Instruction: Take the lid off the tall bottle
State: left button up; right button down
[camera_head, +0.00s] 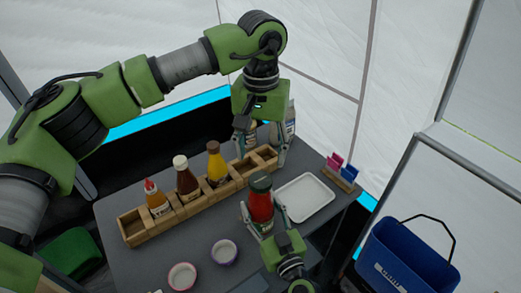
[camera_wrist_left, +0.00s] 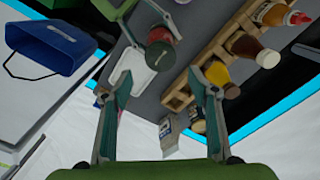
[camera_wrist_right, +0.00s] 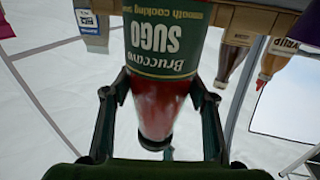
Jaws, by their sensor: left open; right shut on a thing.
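The tall bottle (camera_head: 261,205) is a red sauce bottle with a green "SUGO" label and a dark green lid (camera_head: 260,181). It stands about upright in front of the wooden rack; I cannot tell if its base touches the table. My right gripper (camera_head: 262,222) is shut around its body; the right wrist view shows the bottle (camera_wrist_right: 165,40) between the fingers. My left gripper (camera_head: 262,153) is open and empty, pointing down behind and above the lid, apart from it. In the left wrist view the lid (camera_wrist_left: 160,55) lies just beyond the open fingers.
The wooden rack (camera_head: 133,228) holds several sauce bottles. A white tray (camera_head: 305,197) lies right of the tall bottle, with two small bowls (camera_head: 182,276) (camera_head: 224,252) front left. A pink-and-blue item holder (camera_head: 342,176) stands at the right edge. A blue bucket (camera_head: 405,258) is beyond the table.

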aim_at(261, 180)
pick_arm(q)
jog(key=m, duration=0.3)
jog(key=shift+m, duration=0.3)
jog(key=shift+f, duration=4)
